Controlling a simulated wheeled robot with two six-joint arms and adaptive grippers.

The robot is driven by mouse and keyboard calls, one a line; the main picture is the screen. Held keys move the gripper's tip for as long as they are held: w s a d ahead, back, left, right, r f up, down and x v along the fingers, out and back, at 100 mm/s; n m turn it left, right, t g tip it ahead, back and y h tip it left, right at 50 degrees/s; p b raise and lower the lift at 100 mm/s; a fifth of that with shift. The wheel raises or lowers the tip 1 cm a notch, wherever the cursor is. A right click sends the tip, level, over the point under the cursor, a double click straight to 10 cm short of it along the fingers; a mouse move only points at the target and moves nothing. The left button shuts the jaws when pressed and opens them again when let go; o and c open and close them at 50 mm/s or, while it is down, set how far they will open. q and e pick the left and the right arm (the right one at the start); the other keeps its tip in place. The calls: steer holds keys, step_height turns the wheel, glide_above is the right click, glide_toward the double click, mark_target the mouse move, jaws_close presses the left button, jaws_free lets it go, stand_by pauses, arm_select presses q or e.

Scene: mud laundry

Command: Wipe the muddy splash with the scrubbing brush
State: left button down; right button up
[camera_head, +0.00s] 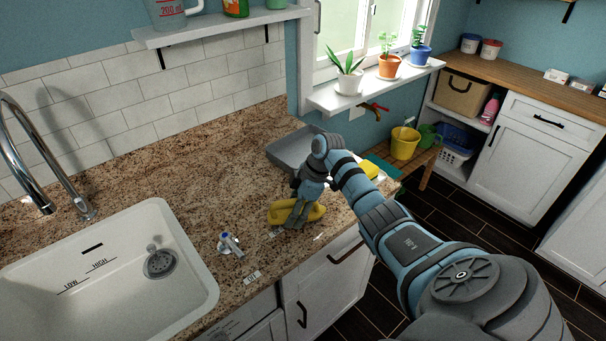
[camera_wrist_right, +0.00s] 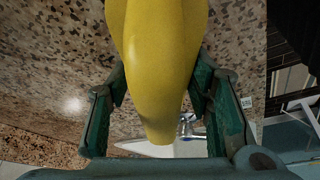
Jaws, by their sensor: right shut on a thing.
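The scrubbing brush, its body yellow, shows at the granite worktop (camera_head: 190,150) near the front edge in the head view (camera_head: 314,212). My right gripper (camera_head: 291,216) comes down over it from above and is shut on it. In the right wrist view the brush's yellow body (camera_wrist_right: 158,60) lies between the two dark green fingers; its bristles are hidden. I cannot tell whether the brush touches the worktop. I cannot make out the muddy splash against the speckled brown stone. My left gripper is not in view.
A white sink (camera_head: 185,262) with a chrome tap (camera_head: 60,185) is at the left. A small blue-and-white item (camera_head: 230,244) lies between sink and brush. A grey tray (camera_head: 283,155) sits behind my right gripper. Plants stand on the sill shelf (camera_head: 345,97). The worktop's back middle is clear.

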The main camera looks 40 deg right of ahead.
mark_target(286, 204)
steer(key=shift+a+r+p, duration=0.15)
steer(key=shift+a+p, duration=0.45)
steer(key=shift+a, duration=0.25)
step_height(286, 204, up, 2)
steer(key=shift+r+p, duration=0.15)
steer(key=shift+p, duration=1.1)
steer(key=shift+w+r, duration=0.1)
steer(key=shift+r, duration=2.25)
